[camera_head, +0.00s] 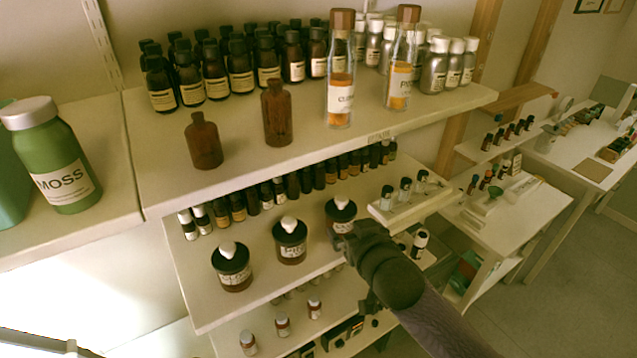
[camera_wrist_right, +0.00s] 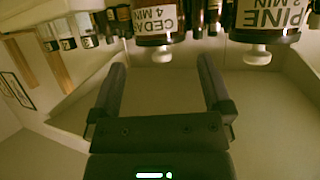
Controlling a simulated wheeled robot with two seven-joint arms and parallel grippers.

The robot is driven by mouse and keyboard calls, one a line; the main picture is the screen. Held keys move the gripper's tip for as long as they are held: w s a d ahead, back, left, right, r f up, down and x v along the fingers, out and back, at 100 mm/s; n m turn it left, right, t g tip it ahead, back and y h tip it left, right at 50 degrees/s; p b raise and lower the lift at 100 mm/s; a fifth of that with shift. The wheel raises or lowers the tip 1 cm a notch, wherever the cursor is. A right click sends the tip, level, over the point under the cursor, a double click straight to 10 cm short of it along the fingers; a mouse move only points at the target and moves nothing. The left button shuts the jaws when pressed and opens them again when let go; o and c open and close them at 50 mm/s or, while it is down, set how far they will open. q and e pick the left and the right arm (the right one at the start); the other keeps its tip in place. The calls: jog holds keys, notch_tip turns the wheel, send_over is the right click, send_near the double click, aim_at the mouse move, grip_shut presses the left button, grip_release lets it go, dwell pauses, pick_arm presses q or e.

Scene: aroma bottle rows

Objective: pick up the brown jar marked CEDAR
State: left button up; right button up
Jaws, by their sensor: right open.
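The brown jar marked CEDAR (camera_wrist_right: 158,22) has a black lid with a white knob and shows upside down at the top of the right wrist view. In the head view it is the rightmost jar (camera_head: 342,212) of three on the middle shelf, its lower part hidden by my gripper. My right gripper (camera_head: 344,240) is in front of it at the shelf edge. In the wrist view its two fingers (camera_wrist_right: 162,68) are apart with nothing between them, pointing towards the CEDAR jar. My left gripper is not seen.
The PINE jar (camera_wrist_right: 266,18) stands beside CEDAR and is the middle jar (camera_head: 290,240) in the head view; a third jar (camera_head: 232,268) is further left. Small bottles line the shelf behind. A white rack (camera_head: 405,200) of vials is to the right. The upper shelf (camera_head: 300,150) overhangs.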

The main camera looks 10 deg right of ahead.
aim_at(345, 225)
jog(key=x, duration=0.4)
jog(key=shift+d+b, duration=0.3)
jog(key=shift+b, duration=0.05)
jog(key=w+f+b, duration=0.2)
jog(key=b, duration=0.1)
jog(key=w+b, duration=0.1)
jog(key=b, duration=0.1)
jog(key=shift+w+a+f, duration=0.3)
jog(key=shift+w+f, duration=0.1)
jog(key=shift+w+b, duration=0.35)
jog(key=shift+r, duration=0.25)
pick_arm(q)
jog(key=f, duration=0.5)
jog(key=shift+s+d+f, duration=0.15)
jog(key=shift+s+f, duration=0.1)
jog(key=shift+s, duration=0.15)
pick_arm(e)
jog(key=shift+c, duration=0.3)
jog(key=c, duration=1.2)
